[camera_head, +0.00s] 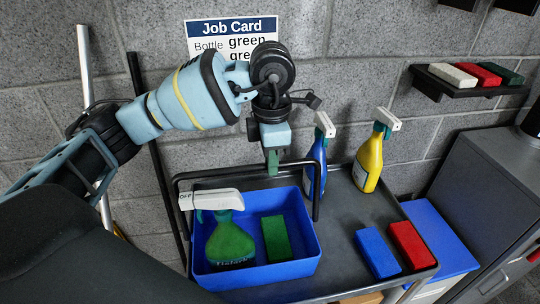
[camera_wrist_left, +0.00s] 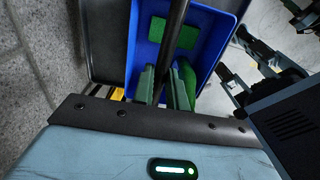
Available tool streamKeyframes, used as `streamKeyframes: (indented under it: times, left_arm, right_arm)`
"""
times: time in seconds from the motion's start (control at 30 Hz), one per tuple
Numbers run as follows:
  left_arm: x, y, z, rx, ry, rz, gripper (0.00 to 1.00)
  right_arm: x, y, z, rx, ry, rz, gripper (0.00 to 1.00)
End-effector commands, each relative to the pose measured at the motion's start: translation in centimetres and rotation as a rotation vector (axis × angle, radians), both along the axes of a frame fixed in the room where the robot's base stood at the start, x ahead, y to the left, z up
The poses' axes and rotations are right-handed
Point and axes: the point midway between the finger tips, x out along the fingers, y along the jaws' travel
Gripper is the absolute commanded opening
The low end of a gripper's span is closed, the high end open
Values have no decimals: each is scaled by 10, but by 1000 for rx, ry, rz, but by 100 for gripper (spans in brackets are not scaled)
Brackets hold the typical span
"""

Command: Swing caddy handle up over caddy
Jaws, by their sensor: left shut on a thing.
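The blue caddy (camera_head: 307,262) stands on the grey tray top and holds a green spray bottle (camera_head: 230,242) with a white head and a green pad (camera_head: 276,238). Its black handle (camera_head: 215,173) is raised, with its top bar above the caddy's rim; its exact tilt is hard to tell. My left gripper (camera_head: 272,162) is shut on the handle's top bar. In the left wrist view the bar (camera_wrist_left: 176,30) runs between the green fingers (camera_wrist_left: 163,88), with the blue caddy (camera_wrist_left: 141,52) below. My right gripper is not seen in the head view.
A blue spray bottle (camera_head: 315,160) and a yellow spray bottle (camera_head: 369,163) stand behind and right of the caddy. Blue (camera_head: 377,252) and red (camera_head: 411,245) pads lie on the tray's right. A job card (camera_head: 232,38) and a pad shelf (camera_head: 460,86) are on the wall.

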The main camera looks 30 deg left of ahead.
Motion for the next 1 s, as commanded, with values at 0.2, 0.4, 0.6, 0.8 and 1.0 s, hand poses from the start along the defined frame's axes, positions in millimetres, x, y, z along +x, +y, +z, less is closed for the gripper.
streamKeyframes:
  times: [0.2, 0.4, 0.6, 0.8, 1.0]
  left_arm:
    - [-7, -6, 2, -1, 1, -1, 9]
    - [-8, -6, 2, 0, 0, 1, 9]
    - [-13, -10, 3, 0, 0, 0, 9]
    - [-21, -16, 3, 1, 1, -1, 9]
    - [-29, -22, 3, 0, 1, -1, 9]
  right_arm:
    - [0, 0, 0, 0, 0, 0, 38]
    - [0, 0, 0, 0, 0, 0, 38]
    - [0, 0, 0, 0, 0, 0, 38]
    - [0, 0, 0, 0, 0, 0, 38]
    - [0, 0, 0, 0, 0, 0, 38]
